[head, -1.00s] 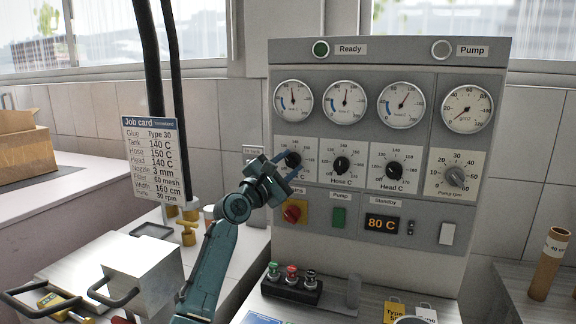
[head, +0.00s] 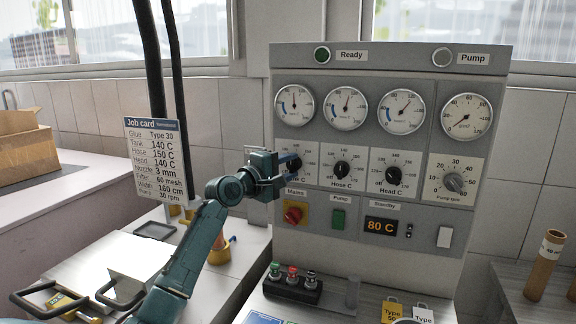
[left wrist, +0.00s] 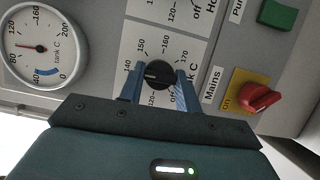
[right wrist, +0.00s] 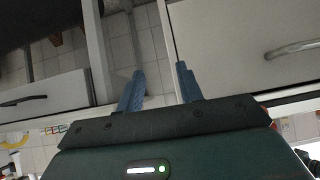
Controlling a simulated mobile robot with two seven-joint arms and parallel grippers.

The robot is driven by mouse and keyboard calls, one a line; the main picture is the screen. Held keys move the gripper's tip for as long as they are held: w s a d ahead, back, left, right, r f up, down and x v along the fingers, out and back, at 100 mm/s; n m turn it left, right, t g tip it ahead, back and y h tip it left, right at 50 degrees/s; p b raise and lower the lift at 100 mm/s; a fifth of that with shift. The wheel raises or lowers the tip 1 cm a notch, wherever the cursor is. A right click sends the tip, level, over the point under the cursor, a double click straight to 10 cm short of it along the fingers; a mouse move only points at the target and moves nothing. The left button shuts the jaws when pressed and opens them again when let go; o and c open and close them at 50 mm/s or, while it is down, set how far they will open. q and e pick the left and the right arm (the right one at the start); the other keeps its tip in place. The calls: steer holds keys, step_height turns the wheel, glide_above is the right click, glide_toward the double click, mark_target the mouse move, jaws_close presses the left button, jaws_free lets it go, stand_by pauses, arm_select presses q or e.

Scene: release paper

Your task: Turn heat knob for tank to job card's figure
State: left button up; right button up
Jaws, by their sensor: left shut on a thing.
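The job card (head: 155,160) hangs at left in the head view and reads Tank 140 C. The black tank heat knob (left wrist: 157,74) sits on its dial, with numbers from 120 to 170 and "off" around it. My left gripper (head: 290,163) is at this knob and hides much of its dial in the head view. In the left wrist view its blue fingers (left wrist: 158,85) are shut on the knob's two sides. A pale mark on the knob seems to face the 140 side; its exact reading is unclear. My right gripper (right wrist: 159,88) is open and empty, away from the panel.
The tank gauge (head: 294,105) is above the knob. The hose knob (head: 342,170) and head knob (head: 393,175) are to the right. The red mains switch (head: 294,215) is close below my left gripper. A drawer front (right wrist: 40,95) is near my right gripper.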

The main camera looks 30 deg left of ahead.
arm_select(q)
steer(key=shift+r, duration=0.1)
stand_by(0.4)
steer(key=o, duration=1)
arm_select(e)
steer(key=shift+r, duration=0.1)
arm_select(q)
steer(key=shift+s+f, duration=0.2)
steer(key=shift+s, duration=0.1)
steer(key=s+b, duration=0.1)
steer(key=s, duration=0.3)
steer(key=s+a+b, duration=0.1)
steer(key=s, duration=0.3)
steer(key=s+a+b, duration=0.1)
steer(key=s, duration=0.3)
steer(key=shift+s+r, duration=0.15)
steer(key=shift+s, duration=0.05)
arm_select(e)
steer(key=shift+w+a+f+t+y, duration=0.2)
steer(key=shift+a+f+t+y, duration=0.15)
steer(key=shift+f, duration=0.15)
